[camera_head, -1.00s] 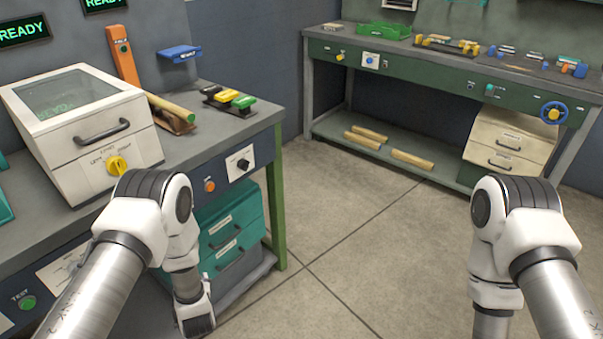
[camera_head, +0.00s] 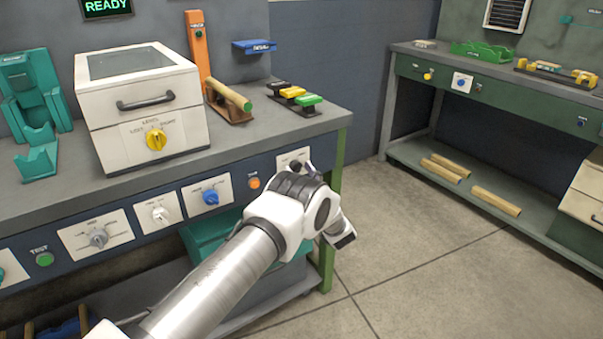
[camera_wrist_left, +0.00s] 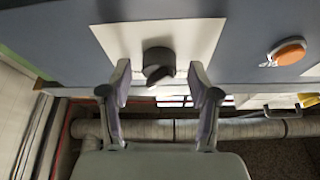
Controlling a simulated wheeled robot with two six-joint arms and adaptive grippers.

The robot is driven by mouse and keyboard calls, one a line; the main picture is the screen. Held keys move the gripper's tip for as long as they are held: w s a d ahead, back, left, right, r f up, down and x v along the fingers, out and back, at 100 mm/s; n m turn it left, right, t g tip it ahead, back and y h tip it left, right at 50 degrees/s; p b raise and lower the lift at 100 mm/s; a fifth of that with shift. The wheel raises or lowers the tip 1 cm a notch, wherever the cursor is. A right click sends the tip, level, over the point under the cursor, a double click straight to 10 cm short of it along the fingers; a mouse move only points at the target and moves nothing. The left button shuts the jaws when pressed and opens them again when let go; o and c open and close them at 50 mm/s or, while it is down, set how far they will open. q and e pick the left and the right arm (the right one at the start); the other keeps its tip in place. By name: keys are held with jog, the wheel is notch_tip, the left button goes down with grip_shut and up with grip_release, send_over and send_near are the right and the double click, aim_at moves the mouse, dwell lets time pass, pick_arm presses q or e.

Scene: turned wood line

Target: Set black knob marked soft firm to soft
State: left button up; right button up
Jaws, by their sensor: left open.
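The black knob (camera_wrist_left: 158,64) sits on a white plate (camera_wrist_left: 120,38) on the blue bench front in the left wrist view. In the head view, the knob (camera_head: 295,165) shows only in part above my left arm, at the right end of the panel. The soft and firm marks are not readable. My left gripper (camera_wrist_left: 159,70) is open, with one finger on each side of the knob. I see a gap on both sides, and the fingers do not visibly touch it. In the head view the fingers are hidden by my arm. My right gripper is out of view.
An orange button (camera_wrist_left: 287,52) is beside the knob's plate. A blue knob (camera_head: 210,196) and a silver knob (camera_head: 160,214) are farther left on the panel. A white lidded box (camera_head: 140,110) stands on the bench. Open floor (camera_head: 420,260) lies to the right.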

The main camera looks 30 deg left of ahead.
pick_arm(q)
jog(key=c, duration=1.1)
jog(key=shift+c, duration=0.2)
jog(key=n+g+b, duration=0.2)
jog(key=n+b, duration=0.2)
jog(key=n+g+b, duration=0.2)
jog(key=n+b, duration=0.1)
jog(key=n, duration=0.2)
jog(key=n+g+b, duration=0.2)
jog(key=n+b, duration=0.2)
jog(key=n, duration=0.1)
jog(key=shift+w+d+f+g+y+b, duration=0.1)
jog(key=shift+w+g+y+b, duration=0.2)
jog(key=shift+g+b, duration=0.1)
jog(key=n+b, duration=0.1)
jog(key=n, duration=0.1)
jog(key=n+g+b, duration=0.1)
jog(key=n, duration=0.1)
jog(key=shift+g+h, duration=0.3)
jog(key=shift+h, duration=0.1)
jog(key=shift+r+n+g+h+b, duration=0.25)
jog(key=shift+n+h+b, duration=0.25)
jog(key=shift+n, duration=0.8)
jog(key=shift+r+n+g+h+b, duration=0.25)
jog(key=shift+n+b, duration=0.4)
jog(key=shift+n, duration=0.65)
jog(key=shift+f, duration=0.1)
